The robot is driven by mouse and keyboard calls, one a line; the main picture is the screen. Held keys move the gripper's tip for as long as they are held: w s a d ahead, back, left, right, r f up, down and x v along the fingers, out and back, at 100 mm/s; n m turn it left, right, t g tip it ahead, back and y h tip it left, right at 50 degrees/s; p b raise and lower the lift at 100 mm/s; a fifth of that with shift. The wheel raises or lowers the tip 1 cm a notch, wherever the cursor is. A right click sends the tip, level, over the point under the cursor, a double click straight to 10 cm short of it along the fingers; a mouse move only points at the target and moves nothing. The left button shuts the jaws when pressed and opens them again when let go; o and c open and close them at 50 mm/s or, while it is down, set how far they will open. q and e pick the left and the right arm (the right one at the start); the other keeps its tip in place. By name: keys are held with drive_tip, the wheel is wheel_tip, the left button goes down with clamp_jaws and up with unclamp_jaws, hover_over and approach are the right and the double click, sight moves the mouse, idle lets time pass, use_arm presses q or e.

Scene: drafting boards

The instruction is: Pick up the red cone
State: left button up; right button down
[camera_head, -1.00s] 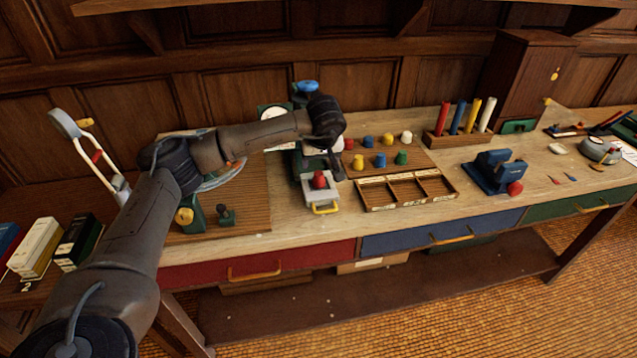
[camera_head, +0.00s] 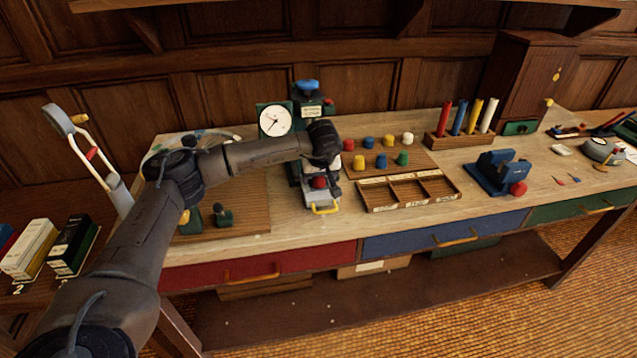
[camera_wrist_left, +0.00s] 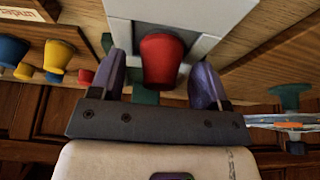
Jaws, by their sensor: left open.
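The red cone (camera_head: 319,183) sits on the small pale plate (camera_head: 322,198) of the dial stand, toward the front of the bench. My left gripper (camera_head: 321,170) is just above and behind it, and its fingertips are partly hidden by the wrist in the head view. In the left wrist view, the red cone (camera_wrist_left: 162,59) stands between the two spread fingers of my left gripper (camera_wrist_left: 165,75), with a gap on either side. The fingers are open and hold nothing. My right gripper is not in view.
A round dial (camera_head: 275,120) and the green stand (camera_head: 309,105) rise behind my gripper. Several coloured pegs stand on a wooden board (camera_head: 425,160) to the right. An empty compartment tray (camera_head: 380,208) lies in front of it. A blue vise (camera_head: 492,172) stands further right.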

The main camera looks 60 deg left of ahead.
use_arm(q)
drive_tip(key=c, duration=1)
